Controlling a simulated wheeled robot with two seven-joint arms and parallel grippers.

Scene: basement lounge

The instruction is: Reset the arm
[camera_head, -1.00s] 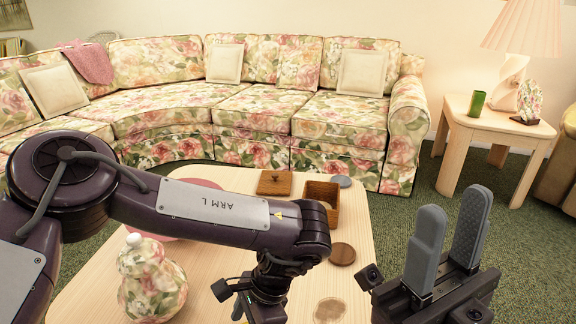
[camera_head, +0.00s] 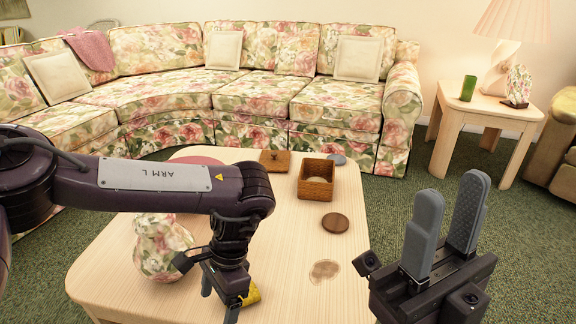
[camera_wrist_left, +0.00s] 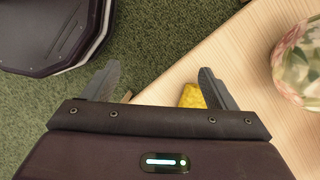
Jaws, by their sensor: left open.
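My left gripper (camera_head: 222,298) hangs fingers-down from the purple left arm, low in the head view by the front of the coffee table.
The coffee table (camera_head: 290,245) carries a floral jar (camera_head: 160,250), a wooden box (camera_head: 316,181), its lid (camera_head: 275,160), a brown disc (camera_head: 335,223) and a grey disc (camera_head: 337,159). A floral sofa (camera_head: 250,95) and a side table (camera_head: 480,108) stand behind.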

